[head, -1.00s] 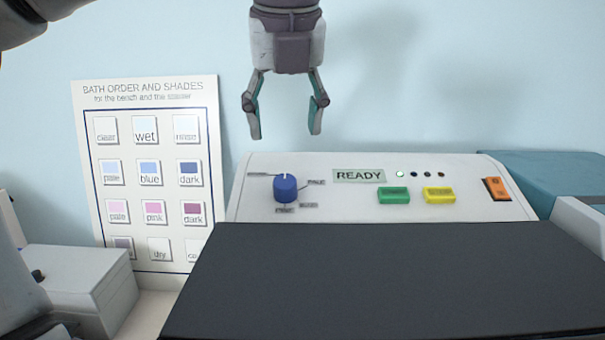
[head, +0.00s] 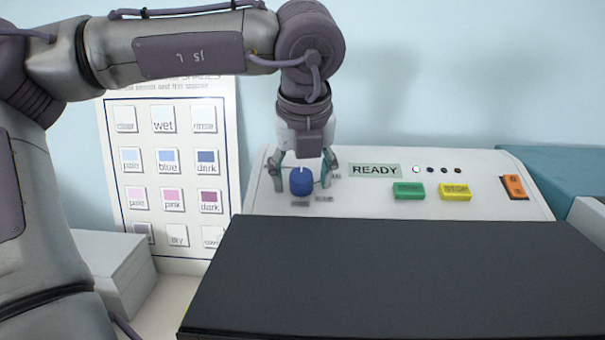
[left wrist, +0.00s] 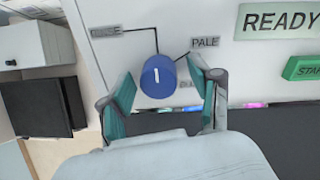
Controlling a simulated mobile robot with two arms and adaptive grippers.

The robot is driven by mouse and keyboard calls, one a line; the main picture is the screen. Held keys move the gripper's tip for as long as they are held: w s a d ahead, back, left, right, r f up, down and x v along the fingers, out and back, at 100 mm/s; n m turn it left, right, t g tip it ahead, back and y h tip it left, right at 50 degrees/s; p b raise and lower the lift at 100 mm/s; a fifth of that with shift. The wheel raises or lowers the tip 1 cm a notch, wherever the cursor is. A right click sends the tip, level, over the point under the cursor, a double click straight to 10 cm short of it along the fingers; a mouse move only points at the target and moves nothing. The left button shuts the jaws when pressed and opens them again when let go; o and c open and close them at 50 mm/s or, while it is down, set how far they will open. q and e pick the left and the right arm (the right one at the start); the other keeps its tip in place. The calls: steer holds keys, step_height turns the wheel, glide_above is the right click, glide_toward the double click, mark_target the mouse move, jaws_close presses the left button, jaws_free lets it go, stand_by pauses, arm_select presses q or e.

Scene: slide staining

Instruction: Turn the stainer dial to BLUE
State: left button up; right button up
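The stainer dial (head: 301,182) is a blue knob on the sloped white panel, also seen in the left wrist view (left wrist: 158,78). Its white mark points roughly up in the left wrist view. The PALE label (left wrist: 205,42) is at its upper right; a label ending in "SE" (left wrist: 120,31) is at its upper left. Another label (left wrist: 190,83), partly hidden by a finger, is at its right. My left gripper (head: 302,176) is down at the panel, its teal fingers on both sides of the dial, with small gaps visible. My right gripper is not in view.
The READY display (head: 375,170), green button (head: 409,190), yellow button (head: 455,191) and orange switch (head: 514,187) are right of the dial. A dark flat cover (head: 390,275) lies in front. A shade chart (head: 170,262) stands at left, partly behind my arm.

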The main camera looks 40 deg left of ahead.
arm_select(q)
steer(key=c, duration=1.1)
